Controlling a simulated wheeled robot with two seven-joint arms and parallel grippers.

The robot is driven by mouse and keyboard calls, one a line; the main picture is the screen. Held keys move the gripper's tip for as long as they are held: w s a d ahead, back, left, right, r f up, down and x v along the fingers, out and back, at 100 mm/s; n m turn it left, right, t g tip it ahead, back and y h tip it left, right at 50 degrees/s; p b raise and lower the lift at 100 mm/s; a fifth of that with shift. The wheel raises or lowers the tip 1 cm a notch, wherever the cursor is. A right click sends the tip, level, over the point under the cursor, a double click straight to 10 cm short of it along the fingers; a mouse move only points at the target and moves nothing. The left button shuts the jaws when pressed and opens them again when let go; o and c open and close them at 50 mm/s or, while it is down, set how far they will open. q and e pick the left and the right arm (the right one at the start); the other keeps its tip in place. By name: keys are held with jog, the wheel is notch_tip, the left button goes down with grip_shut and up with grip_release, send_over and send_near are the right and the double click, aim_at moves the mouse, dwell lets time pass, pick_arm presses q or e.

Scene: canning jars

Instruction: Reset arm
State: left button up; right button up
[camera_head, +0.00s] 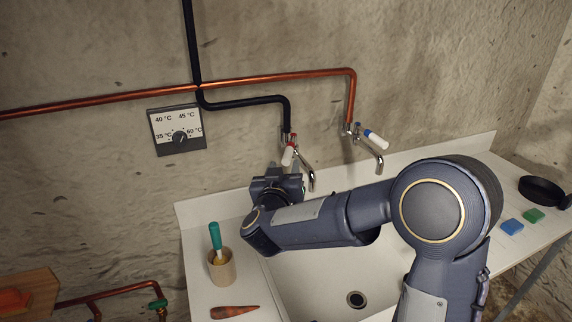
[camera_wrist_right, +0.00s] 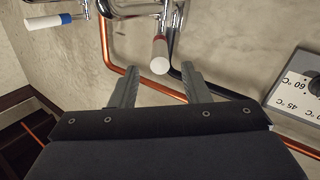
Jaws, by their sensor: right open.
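My right arm reaches across the sink from the lower right in the head view. Its right gripper (camera_head: 284,166) is at the back wall, just below the red-marked tap handle (camera_head: 288,154). In the right wrist view the right gripper (camera_wrist_right: 157,66) has its two fingers apart. The red tap handle (camera_wrist_right: 160,52) shows between and beyond the fingertips; I cannot tell whether they touch it. Nothing is seen held. My left gripper is in neither view.
The blue-marked tap handle (camera_head: 376,139) is right of the red one. A temperature dial (camera_head: 178,131) hangs on the wall. Sponges (camera_head: 512,226) and a pan (camera_head: 541,190) lie right.

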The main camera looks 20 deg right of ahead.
jog(key=shift+v, duration=1.05)
jog(key=shift+d+r+y, duration=0.1)
jog(key=shift+r+y, duration=0.25)
jog(key=shift+y, duration=0.55)
jog(key=s+f+g+y, duration=0.3)
jog(key=s+f, duration=0.1)
jog(key=s, duration=0.7)
jog(key=s+f+n+g+y, duration=0.1)
jog(key=s+f+g+y, duration=0.2)
jog(key=s, duration=0.8)
jog(key=s+f+g+y, duration=0.4)
jog(key=s+y, duration=0.1)
jog(key=s, duration=0.5)
jog(key=shift+s+a+f+n, duration=0.4)
jog(key=shift+a, duration=0.1)
